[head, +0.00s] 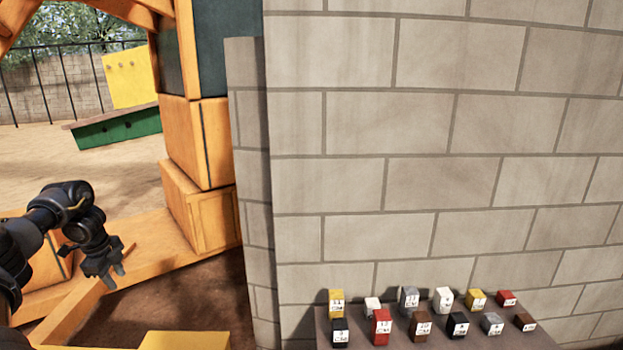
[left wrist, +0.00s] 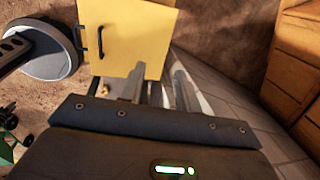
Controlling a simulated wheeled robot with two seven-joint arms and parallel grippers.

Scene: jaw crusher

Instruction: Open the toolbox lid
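A yellow box (head: 185,341) shows only its top at the bottom edge of the head view. In the left wrist view a yellow panel (left wrist: 128,38) with a black bar handle (left wrist: 100,41) lies beyond the fingers; I take it for the toolbox, though I cannot tell its lid from its front. My left gripper (head: 114,277) points down, up and left of the yellow box in the head view. Its fingers (left wrist: 160,90) stand apart with nothing between them, and it appears clear of the yellow panel. My right gripper is not in view.
A grey block wall (head: 440,130) fills the right side. Several small coloured blocks stand on a brown table (head: 350,325) before it. Orange beams (head: 190,215) stand behind my left arm. Brown dirt ground (head: 190,290) lies open between beams and wall.

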